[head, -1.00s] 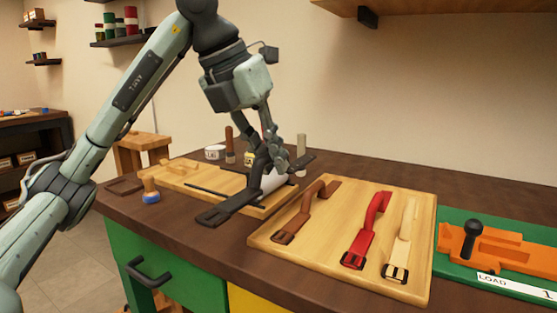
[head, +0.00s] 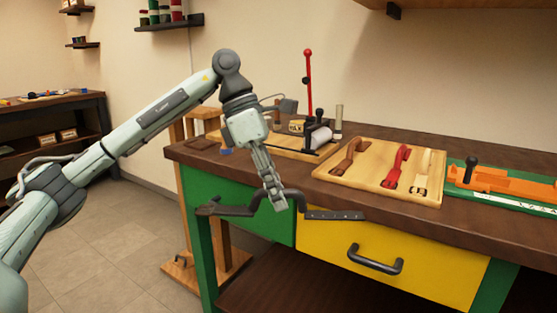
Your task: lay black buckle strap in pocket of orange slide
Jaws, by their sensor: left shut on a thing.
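My left gripper (head: 275,203) is shut on the black buckle strap (head: 335,215), gripping it near its raised, arched middle. The strap is held roughly level in front of the bench, before the green and yellow drawer fronts, with its wide buckle end to the left and its flat, holed end to the right. The orange slide (head: 510,185) lies on a green base at the right edge of the bench, well apart from the strap. Its pocket is too small to make out clearly. My right gripper is not in view.
A wooden board (head: 330,172) bears brown, red and cream straps, left of the slide. A press with a red lever (head: 308,85) stands behind on another board. The dark bench edge (head: 400,203) lies behind the held strap. A yellow drawer has a black handle (head: 375,260).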

